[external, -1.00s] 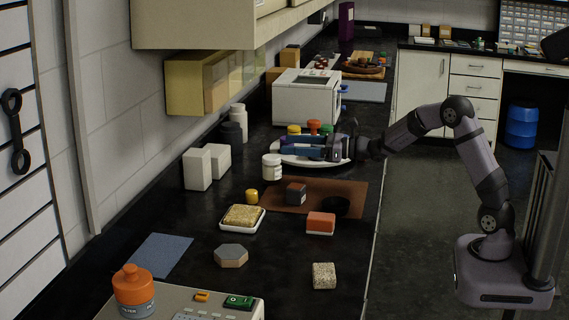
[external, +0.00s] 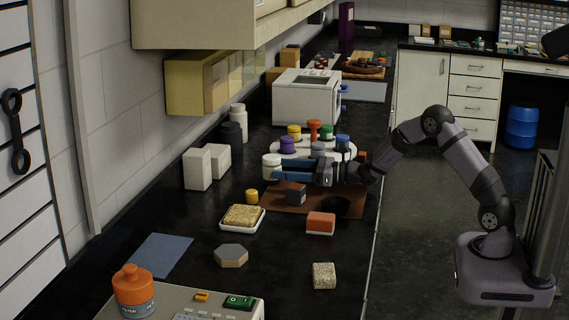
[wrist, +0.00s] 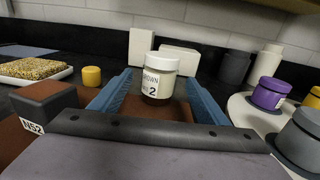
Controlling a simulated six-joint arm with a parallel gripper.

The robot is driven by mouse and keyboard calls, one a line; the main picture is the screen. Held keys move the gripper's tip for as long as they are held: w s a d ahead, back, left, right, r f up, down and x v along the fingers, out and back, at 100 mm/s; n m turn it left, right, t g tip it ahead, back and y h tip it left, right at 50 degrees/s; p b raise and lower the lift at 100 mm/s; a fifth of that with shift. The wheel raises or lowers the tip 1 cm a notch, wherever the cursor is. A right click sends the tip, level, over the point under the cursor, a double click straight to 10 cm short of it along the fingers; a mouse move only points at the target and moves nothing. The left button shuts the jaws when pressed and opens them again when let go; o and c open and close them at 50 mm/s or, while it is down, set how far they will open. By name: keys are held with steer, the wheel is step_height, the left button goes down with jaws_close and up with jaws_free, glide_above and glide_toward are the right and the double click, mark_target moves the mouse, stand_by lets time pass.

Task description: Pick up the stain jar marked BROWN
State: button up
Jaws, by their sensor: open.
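The stain jar marked BROWN (wrist: 159,83) is a small jar with a white lid, a white label reading BROWN and 2, and dark brown contents at its base. In the external view the jar (external: 271,166) stands upright on the black counter beside the round white tray. My gripper (external: 290,170) is low over the counter and points left at it. In the wrist view the blue fingers of my gripper (wrist: 157,88) are open, one on each side of the jar in the picture. Whether the jar is fully between them, and any contact, I cannot tell.
The white tray (external: 281,153) holds several coloured jars, including a purple one (external: 287,144). A dark block (external: 296,193) sits on the brown mat (external: 276,204) just in front of my gripper. A yellow cylinder (external: 252,196) and white boxes (external: 197,169) stand left of the jar.

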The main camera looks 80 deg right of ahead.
mark_target(270, 168)
steer(key=shift+w+a+p, duration=0.15)
steer(key=shift+w+p, duration=0.4)
steer(key=shift+w, duration=2)
steer(key=c, duration=1.3)
